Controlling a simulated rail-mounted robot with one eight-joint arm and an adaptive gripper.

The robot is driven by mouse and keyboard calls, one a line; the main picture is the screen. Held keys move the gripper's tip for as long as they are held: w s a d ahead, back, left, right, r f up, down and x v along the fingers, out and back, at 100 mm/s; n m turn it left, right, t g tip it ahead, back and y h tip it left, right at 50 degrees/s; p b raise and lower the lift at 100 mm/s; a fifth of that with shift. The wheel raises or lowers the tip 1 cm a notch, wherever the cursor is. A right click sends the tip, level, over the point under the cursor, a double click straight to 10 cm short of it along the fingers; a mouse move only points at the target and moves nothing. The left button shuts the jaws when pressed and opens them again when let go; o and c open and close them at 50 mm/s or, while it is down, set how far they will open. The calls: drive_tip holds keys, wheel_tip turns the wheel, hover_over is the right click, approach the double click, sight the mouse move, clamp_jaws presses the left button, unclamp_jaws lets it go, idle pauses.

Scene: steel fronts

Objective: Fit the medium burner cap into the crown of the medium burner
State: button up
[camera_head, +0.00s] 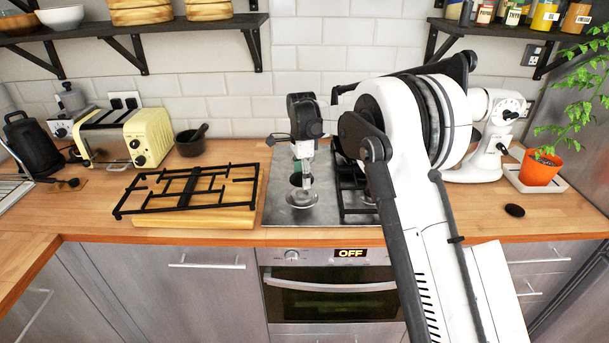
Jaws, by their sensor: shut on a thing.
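My gripper (303,180) points down over the left part of the steel hob (275,213). It is shut on a small dark piece that I take to be the medium burner cap (295,180); the fingers partly hide it. A pale round metal burner crown (302,199) sits on the hob just below and in front of the fingertips. At this size I cannot tell whether the cap touches the crown. A black oval disc (514,210) lies on the counter at the right; it looks like another burner cap.
A black pan grate (190,190) lies on a wooden board (195,221) left of the hob. Another grate (350,190) stands on the hob's right part, partly hidden by my arm. A mortar (190,143), a toaster (125,137) and a potted plant (541,168) stand further out.

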sight(302, 197)
drive_tip(key=shift+f+b, duration=0.15)
drive_tip(key=shift+b, duration=0.2)
drive_tip(key=shift+f+b, duration=1.35)
drive_tip(key=shift+f, duration=0.6)
drive_tip(key=shift+f+b, duration=0.75)
drive_tip(key=shift+b, duration=0.1)
drive_tip(key=shift+r, duration=0.1)
drive_tip(key=o, duration=1.3)
drive_tip(key=shift+c, duration=0.2)
